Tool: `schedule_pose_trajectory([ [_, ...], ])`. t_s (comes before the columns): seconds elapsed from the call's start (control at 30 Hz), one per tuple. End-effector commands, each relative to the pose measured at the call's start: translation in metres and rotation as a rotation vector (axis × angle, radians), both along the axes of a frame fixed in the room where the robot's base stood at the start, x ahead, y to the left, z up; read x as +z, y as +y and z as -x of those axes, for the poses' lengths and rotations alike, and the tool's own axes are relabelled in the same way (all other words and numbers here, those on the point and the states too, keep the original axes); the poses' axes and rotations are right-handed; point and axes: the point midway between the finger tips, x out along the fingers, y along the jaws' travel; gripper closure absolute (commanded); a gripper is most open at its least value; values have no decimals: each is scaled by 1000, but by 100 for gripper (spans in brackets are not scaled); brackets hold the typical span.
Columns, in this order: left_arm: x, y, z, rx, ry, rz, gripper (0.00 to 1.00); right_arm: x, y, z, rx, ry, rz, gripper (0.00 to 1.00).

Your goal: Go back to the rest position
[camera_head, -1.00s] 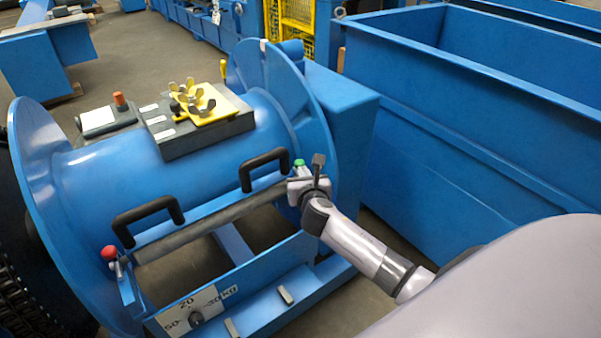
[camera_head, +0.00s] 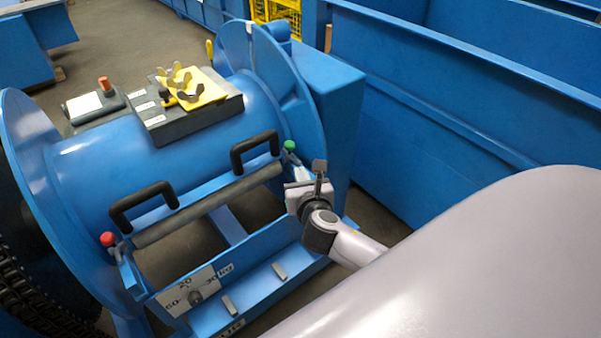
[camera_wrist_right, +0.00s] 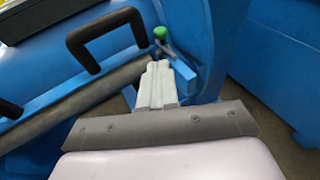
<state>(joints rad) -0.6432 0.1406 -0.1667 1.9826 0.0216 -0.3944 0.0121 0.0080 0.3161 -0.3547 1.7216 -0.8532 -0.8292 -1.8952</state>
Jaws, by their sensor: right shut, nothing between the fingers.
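My right gripper (camera_head: 301,175) is in front of the right end of the blue drum machine (camera_head: 90,180), just below a green-topped lever (camera_head: 289,146). In the right wrist view its pale fingers (camera_wrist_right: 157,85) are together with nothing between them. The green knob (camera_wrist_right: 160,33) shows just beyond the fingertips; I cannot tell how small the gap is. A grey roller bar (camera_head: 205,205) runs along the drum front, left of the gripper. My left gripper is in neither view.
Two black handles (camera_head: 254,151) stick out from the drum front. A red-topped lever (camera_head: 107,239) is at the bar's left end. A box with yellow wing-nut plate (camera_head: 192,92) sits on top. A large blue bin (camera_head: 450,110) stands right; a strip of floor lies between.

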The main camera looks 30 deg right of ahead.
Motion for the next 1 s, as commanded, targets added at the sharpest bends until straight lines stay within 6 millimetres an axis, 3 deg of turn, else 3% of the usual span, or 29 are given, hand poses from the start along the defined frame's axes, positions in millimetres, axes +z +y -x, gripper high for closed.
schedule_pose_trajectory([
  [0.4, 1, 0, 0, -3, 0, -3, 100, 0, 0, 0, 0, 0, -5, 100],
  [0.53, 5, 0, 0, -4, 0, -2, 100, -7, 5, 8, -7, -1, -103, 100],
  [0.67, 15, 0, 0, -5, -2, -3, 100, -24, 19, 28, -42, -11, -383, 100],
  [1.0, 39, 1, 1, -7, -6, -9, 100, -58, 66, 108, -365, -49, -1386, 100],
])
